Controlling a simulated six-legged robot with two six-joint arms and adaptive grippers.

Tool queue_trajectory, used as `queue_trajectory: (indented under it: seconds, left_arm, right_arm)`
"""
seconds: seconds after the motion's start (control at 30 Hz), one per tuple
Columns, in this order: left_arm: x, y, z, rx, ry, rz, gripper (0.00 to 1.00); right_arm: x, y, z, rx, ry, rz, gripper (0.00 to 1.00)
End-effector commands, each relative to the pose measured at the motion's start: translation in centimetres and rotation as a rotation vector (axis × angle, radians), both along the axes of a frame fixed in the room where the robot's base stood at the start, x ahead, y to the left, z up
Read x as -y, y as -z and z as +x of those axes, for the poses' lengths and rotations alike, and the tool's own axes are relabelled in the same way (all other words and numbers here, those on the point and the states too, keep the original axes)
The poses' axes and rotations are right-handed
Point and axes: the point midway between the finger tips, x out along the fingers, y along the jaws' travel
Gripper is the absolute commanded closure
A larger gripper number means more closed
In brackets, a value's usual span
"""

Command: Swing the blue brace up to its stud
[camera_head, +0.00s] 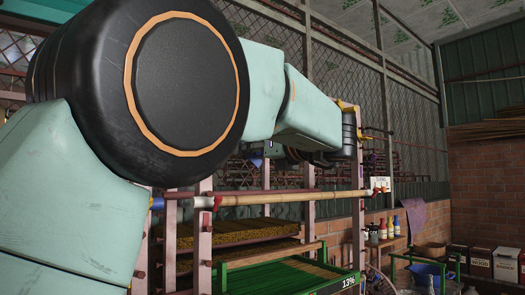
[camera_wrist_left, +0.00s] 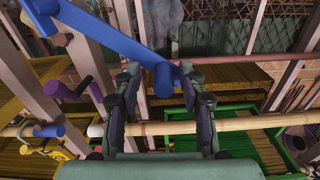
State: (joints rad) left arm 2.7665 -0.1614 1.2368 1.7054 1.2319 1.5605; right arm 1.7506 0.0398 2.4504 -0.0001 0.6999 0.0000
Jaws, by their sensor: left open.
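The blue brace (camera_wrist_left: 105,35) is a long bar that slants from the upper left of the left wrist view. Its lower end is a round blue knob between the fingers of my left gripper (camera_wrist_left: 160,70). The fingers are open, one on each side of that end; I cannot tell whether they touch it. A short blue stub (camera_wrist_left: 48,130) sits on a frame post at the lower left; I cannot tell whether it is the brace's stud. In the head view my own arm covers much of the rack, and the brace is not clear there. My right gripper is not in view.
A bamboo pole (camera_head: 290,197) crosses the rack below my arm. A green tray (camera_head: 275,275) and brown incense layers (camera_head: 240,235) lie beneath. A purple peg (camera_wrist_left: 72,90) stands near the brace. Bottles (camera_head: 390,227) and boxes (camera_head: 480,262) stand at the right.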

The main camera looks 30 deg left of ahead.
Motion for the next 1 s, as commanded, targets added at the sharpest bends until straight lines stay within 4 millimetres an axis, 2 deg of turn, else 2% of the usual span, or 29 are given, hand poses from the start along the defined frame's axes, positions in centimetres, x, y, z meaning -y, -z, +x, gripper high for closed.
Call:
queue_trajectory:
  seconds: [0.37, 0.87, 1.0]
  left_arm:
    - [0.35, 0.05, -0.05, -0.001, 0.001, 0.000, 0.59]
    - [0.31, 0.14, 0.05, -0.002, 0.002, 0.000, 1.00]
    - [0.26, 0.23, 0.10, -0.004, 0.003, -0.001, 1.00]
  right_arm:
    - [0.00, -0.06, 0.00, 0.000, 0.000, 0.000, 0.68]
    - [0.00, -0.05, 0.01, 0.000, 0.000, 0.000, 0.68]
    - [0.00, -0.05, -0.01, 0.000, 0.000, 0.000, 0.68]
